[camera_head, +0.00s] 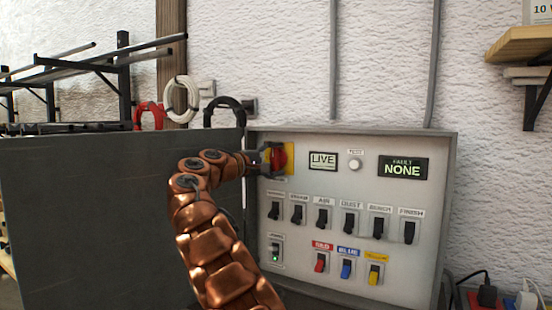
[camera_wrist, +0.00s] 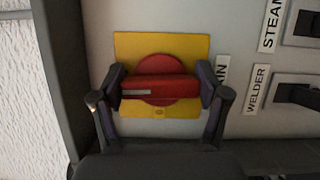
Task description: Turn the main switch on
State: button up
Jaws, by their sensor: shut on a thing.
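The main switch is a red rotary handle (camera_head: 279,158) on a yellow plate (camera_head: 290,160), at the upper left of the grey control panel. In the wrist view the red handle (camera_wrist: 160,88) lies across its round red base on the yellow plate (camera_wrist: 160,45). A pale mark shows at the handle's left end. My gripper (camera_head: 269,158) reaches it from the left. Its two fingers are shut on the handle, one at each end in the wrist view. A label beside the plate is partly hidden by a finger; "IN" shows.
The panel has a lit "LIVE" sign (camera_head: 323,161), a "FAULT NONE" display (camera_head: 403,168), a row of black switches (camera_head: 349,220) and red, blue and yellow switches (camera_head: 346,269). The open cabinet door (camera_head: 90,220) stands left of my arm. Cable coils (camera_head: 182,101) hang behind it.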

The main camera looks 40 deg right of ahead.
jog(key=shift+m, duration=0.5)
jog(key=o, duration=1.2)
jog(key=shift+c, duration=0.2)
jog(key=a, duration=0.7)
jog(key=shift+w+a, duration=0.25)
jog(key=shift+w, duration=0.1)
